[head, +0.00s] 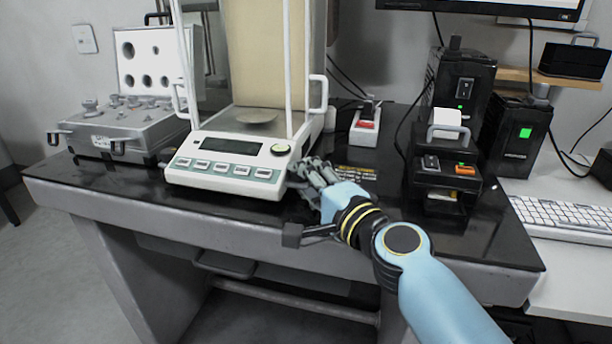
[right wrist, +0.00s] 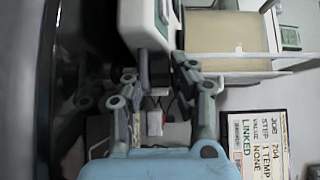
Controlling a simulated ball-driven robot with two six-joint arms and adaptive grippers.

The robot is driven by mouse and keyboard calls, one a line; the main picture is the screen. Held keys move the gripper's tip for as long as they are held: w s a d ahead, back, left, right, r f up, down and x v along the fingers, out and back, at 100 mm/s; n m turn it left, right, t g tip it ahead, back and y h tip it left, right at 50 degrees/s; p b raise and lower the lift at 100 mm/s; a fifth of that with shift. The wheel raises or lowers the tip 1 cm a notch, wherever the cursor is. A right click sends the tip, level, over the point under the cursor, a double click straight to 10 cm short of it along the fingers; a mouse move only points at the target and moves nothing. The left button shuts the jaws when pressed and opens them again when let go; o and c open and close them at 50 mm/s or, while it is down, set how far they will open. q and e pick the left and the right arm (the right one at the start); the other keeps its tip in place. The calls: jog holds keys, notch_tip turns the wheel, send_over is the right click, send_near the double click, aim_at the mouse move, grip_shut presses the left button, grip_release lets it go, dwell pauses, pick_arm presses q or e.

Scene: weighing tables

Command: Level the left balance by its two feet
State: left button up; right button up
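The left balance (head: 228,160) stands on the black tabletop, with a small round pan (head: 256,116) inside its tall draft shield and a dark display on its front. In the right wrist view the balance's white body (right wrist: 143,22) is at the top. My right gripper (head: 298,174) is low at the balance's front right corner. In the right wrist view its fingertips (right wrist: 154,70) stand close on both sides of a dark foot (right wrist: 155,66) under the body and seem to touch it. In the head view that foot is hidden. My left gripper is out of view.
A grey weight case (head: 125,125) stands open left of the balance. A power strip (head: 366,125) with a red switch and a black printer (head: 445,170) stand on the right. The table's front edge is near my right arm. A keyboard (head: 565,214) lies far right.

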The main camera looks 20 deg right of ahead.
jog(key=o, duration=0.3)
jog(key=shift+s, duration=0.1)
jog(key=v, duration=1.2)
